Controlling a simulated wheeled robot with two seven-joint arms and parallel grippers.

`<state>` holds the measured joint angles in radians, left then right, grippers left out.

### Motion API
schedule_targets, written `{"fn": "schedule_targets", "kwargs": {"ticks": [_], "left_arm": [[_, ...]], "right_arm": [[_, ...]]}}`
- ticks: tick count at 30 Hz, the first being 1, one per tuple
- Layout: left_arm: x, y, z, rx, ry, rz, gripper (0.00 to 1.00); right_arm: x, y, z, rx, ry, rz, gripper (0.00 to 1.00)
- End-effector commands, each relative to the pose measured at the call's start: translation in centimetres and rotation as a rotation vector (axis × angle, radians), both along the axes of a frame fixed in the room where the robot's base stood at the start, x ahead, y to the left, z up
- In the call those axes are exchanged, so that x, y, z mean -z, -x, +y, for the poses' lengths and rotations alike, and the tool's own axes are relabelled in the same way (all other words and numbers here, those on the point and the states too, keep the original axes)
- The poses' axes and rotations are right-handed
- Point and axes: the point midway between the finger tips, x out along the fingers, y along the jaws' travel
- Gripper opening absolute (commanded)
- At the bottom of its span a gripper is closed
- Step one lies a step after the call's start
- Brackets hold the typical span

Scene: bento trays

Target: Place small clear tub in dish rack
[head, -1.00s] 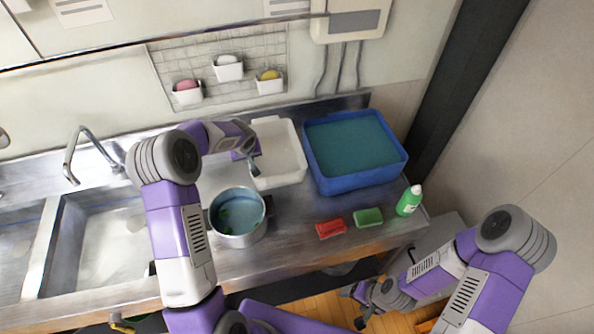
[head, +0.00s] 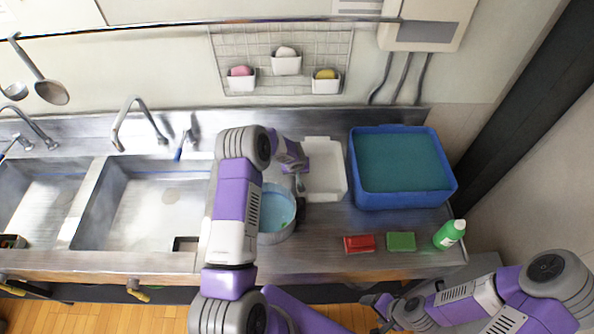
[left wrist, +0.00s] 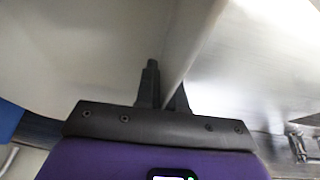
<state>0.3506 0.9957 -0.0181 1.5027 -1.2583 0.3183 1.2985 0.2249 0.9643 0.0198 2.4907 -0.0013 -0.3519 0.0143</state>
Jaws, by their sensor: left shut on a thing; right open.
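A pale, whitish rectangular tub (head: 326,168) stands on the steel counter between the pot and the blue bin. I take it for the small clear tub, though it looks more white than clear. My left gripper (head: 299,186) is at its left edge. In the left wrist view the fingers of my left gripper (left wrist: 163,88) are shut on a thin upright wall of the pale tub (left wrist: 90,60), one on each side. My right gripper (head: 382,306) is open and empty below the counter's front edge, away from the tub. I cannot make out a dish rack for certain.
A blue bin (head: 455,187) stands right of the tub. A pot (head: 275,236) is partly hidden by my left arm. The sink (head: 150,205) is at left.

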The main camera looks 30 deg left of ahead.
Motion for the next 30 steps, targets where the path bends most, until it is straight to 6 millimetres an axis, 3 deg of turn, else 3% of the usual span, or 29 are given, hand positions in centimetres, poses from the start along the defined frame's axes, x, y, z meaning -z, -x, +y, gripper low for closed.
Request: {"fn": "schedule_targets", "kwargs": {"ticks": [13,14,18,30], "left_arm": [[0.43,-0.09,-0.02,0.000,0.000,-0.002,0.00],[0.37,-0.05,-0.01,0.000,0.000,-0.001,0.13],[0.31,-0.05,-0.02,0.000,0.000,-0.001,0.34],[-0.09,-0.03,-0.01,0.000,0.000,0.000,0.34]], "right_arm": [[0.69,0.00,0.00,0.000,0.000,0.000,0.72],[0.56,0.00,0.01,0.000,0.000,0.000,0.72],[0.49,0.00,0.00,0.000,0.000,0.000,0.72],[-0.12,-0.01,0.01,0.000,0.000,0.000,0.72]]}}
